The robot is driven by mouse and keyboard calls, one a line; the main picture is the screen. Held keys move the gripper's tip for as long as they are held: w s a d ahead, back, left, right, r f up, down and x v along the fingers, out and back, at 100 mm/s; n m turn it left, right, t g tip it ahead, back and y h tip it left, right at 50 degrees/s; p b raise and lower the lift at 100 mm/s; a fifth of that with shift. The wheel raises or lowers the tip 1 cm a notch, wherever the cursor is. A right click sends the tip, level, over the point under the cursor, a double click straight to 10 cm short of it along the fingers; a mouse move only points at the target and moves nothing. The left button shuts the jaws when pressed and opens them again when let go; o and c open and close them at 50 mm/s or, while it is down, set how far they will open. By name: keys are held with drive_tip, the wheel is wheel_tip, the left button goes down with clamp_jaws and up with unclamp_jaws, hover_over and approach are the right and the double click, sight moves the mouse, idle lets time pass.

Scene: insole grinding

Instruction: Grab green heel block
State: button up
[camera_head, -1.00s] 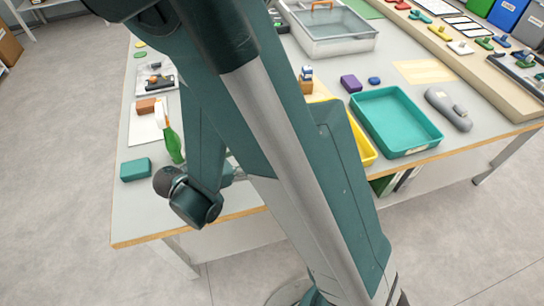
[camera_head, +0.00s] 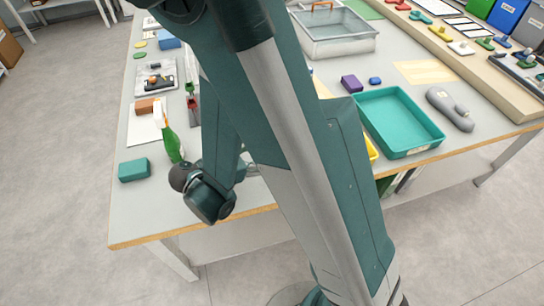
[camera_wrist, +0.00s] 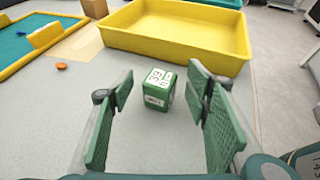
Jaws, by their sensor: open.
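The green heel block (camera_wrist: 158,92) shows in the wrist view as a small green cube with white labels and dark writing on its top and front. It stands on the grey table, ahead of my gripper (camera_wrist: 160,100). My gripper is open, with one green ribbed finger on each side of the block's line. I see space between the block and the left finger; the right finger looks close to it, and I cannot tell if they touch. In the head view my arm hides the gripper and the block.
A yellow tray (camera_wrist: 180,55) stands just behind the block. A yellow-framed green mat (camera_wrist: 20,48) and an orange disc (camera_wrist: 62,68) lie to the left. In the head view, a teal tray (camera_head: 430,149) is at the right, a green bottle (camera_head: 170,146) and teal block (camera_head: 134,170) at the left.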

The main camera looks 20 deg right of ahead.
drive_tip(key=c, duration=1)
drive_tip(key=shift+r, duration=0.1)
drive_tip(key=shift+r+p, duration=1.55)
drive_tip(key=shift+r, duration=3.35)
